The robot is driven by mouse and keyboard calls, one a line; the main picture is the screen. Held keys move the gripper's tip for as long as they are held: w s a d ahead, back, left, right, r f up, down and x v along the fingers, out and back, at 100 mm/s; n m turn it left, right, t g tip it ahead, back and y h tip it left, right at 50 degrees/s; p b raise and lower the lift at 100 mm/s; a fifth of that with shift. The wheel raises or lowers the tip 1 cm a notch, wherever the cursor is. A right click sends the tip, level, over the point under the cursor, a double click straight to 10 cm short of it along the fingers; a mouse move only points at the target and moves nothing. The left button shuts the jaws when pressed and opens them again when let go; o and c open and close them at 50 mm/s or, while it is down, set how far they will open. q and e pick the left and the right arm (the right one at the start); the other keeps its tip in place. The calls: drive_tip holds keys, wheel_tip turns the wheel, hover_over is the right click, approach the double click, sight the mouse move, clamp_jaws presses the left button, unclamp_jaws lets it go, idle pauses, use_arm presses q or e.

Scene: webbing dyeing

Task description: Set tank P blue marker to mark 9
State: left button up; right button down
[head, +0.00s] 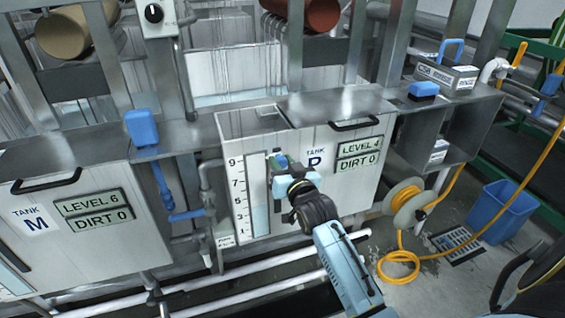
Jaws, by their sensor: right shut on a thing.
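Tank P (345,190) is a pale tank in the middle, with a scale (238,195) marked 1, 3, 5, 7, 9 from bottom to top. A light blue level column (260,220) stands beside the numbers. The blue marker (281,160) shows as a small blue piece at the right of the scale, near the height of mark 9; its exact reading is hard to tell. My right gripper (279,168) is shut on the blue marker and hides most of it. Tank P's displays (360,152) read LEVEL 4 and DIRT 0. My left gripper is not in view.
Tank M (60,235) stands at the left, reading LEVEL 6 and DIRT 0, with a blue-handled valve (142,127) beside it. A yellow hose reel (406,200) and a blue bin (500,210) are at the right. White pipes (260,290) run low in front.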

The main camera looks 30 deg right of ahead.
drive_tip(key=shift+w+r, duration=0.1)
drive_tip(key=shift+r, duration=0.3)
drive_tip(key=c, duration=1.1)
unclamp_jaws()
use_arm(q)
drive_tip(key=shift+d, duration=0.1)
use_arm(e)
drive_tip(key=shift+f, duration=0.15)
drive_tip(key=shift+s, duration=0.25)
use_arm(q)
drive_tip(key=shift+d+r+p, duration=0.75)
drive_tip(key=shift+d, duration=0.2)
use_arm(e)
drive_tip(key=s+a, duration=0.2)
drive_tip(key=s, duration=1)
drive_tip(key=shift+s+a, duration=0.3)
drive_tip(key=shift+s, duration=0.1)
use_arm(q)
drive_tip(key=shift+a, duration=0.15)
